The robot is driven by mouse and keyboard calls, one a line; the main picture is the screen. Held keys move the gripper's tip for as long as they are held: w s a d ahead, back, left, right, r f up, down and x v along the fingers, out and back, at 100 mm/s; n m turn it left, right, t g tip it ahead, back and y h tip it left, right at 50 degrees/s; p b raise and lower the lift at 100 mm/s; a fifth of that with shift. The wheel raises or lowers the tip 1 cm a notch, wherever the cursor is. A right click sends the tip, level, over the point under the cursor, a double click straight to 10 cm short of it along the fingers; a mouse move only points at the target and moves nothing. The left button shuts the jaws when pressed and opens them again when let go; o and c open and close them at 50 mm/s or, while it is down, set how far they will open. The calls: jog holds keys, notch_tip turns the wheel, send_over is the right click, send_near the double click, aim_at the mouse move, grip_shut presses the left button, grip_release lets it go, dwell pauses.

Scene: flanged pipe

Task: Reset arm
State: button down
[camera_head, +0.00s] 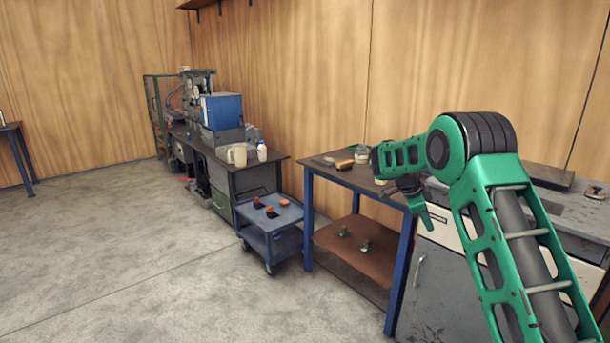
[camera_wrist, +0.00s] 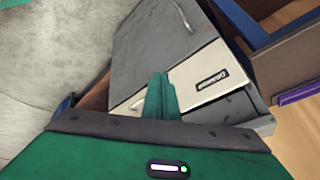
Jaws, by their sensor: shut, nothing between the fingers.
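My green arm reaches up from the lower right in the head view and bends over in front of the workbenches. My gripper (camera_head: 426,214) hangs at its end, pointing down, in front of the grey and white cabinet (camera_head: 440,275). In the wrist view my gripper (camera_wrist: 158,78) shows as green fingers close together, with nothing between them. Behind the fingers in that view is the cabinet front (camera_wrist: 195,75) with its white panel and dark label. No flanged pipe can be made out in either view.
A blue-framed table (camera_head: 308,215) with a brown lower shelf stands left of the cabinet. A blue cart (camera_head: 270,228) holds several small orange and black items. A longer bench (camera_head: 240,165) with a blue box stands behind. The concrete floor at left is clear.

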jog(key=s+d+r+n+y, duration=0.15)
jog(key=s+r, duration=0.25)
jog(key=s, duration=0.5)
jog(key=s+d+r+n+g, duration=0.1)
jog(key=s+d+r+n, duration=0.2)
jog(key=s, duration=0.5)
jog(key=s+d+r+n+y, duration=0.1)
jog(key=s+d+r+n, duration=0.2)
jog(key=s, duration=0.6)
jog(key=s+a+f+n+y, duration=0.1)
jog(key=s+a+n+y, duration=0.1)
jog(key=s, duration=1.2)
jog(key=s+a+f+n+y, duration=0.2)
jog(key=s+a+n, duration=0.3)
jog(key=s, duration=1)
jog(key=shift+s+a+f, duration=0.2)
jog(key=shift+s+a, duration=0.05)
jog(key=shift+a, duration=0.3)
